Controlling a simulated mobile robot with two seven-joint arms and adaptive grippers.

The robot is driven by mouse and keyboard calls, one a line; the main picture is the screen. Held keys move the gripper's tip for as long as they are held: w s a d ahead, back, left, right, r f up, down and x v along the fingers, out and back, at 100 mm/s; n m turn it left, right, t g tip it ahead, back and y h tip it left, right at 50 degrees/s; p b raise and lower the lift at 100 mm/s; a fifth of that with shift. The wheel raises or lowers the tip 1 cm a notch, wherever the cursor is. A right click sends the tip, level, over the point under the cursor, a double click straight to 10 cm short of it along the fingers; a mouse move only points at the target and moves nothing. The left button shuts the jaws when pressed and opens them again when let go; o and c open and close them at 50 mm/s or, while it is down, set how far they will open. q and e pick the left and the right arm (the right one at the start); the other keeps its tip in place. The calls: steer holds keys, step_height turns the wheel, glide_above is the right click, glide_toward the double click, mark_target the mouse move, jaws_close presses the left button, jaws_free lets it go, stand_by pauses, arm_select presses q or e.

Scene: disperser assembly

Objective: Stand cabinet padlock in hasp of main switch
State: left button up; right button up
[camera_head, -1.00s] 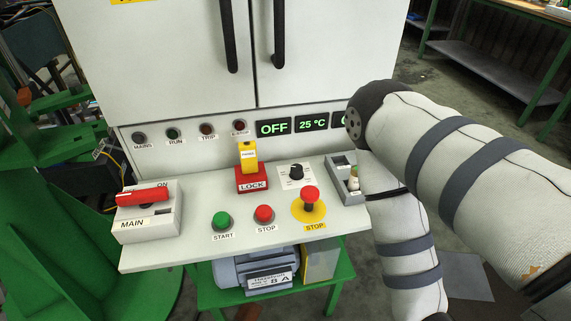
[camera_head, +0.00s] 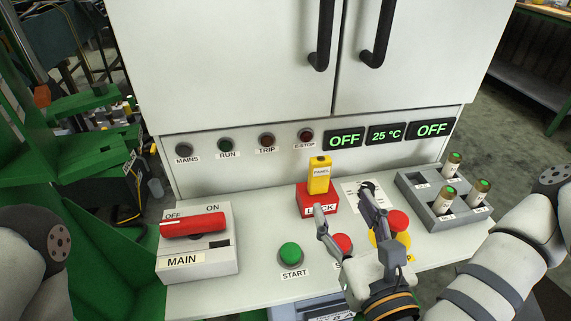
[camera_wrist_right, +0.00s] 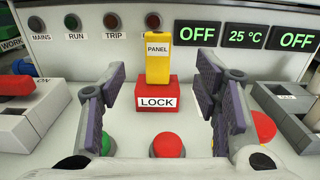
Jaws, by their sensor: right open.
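The yellow padlock (camera_head: 319,176), labelled PANEL, stands upright on the red LOCK block (camera_head: 304,199) on the panel shelf. In the right wrist view the padlock (camera_wrist_right: 158,58) is centred beyond my open fingers. The main switch (camera_head: 196,262) is a grey box at the left with a red handle (camera_head: 193,224) turned toward OFF. A dark slot shows on its top, right of the MAIN label. My right gripper (camera_head: 345,213) is open and empty, in front of the LOCK block and apart from the padlock. My left gripper is out of view; only part of my left arm shows.
A green START button (camera_head: 290,254), a red STOP button (camera_head: 341,244) and a red mushroom stop (camera_head: 398,221) sit near my right gripper. A grey tray (camera_head: 416,190) with several green-topped cylinders is at the right. The shelf between main switch and LOCK block is clear.

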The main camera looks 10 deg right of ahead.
mark_target(322, 168)
steer(key=shift+w+a, duration=0.15)
steer(key=shift+w, duration=0.15)
steer(key=w, duration=0.7)
steer(key=w+p, duration=0.1)
steer(key=w, duration=0.3)
steer(key=shift+w+a, duration=0.25)
jaws_close()
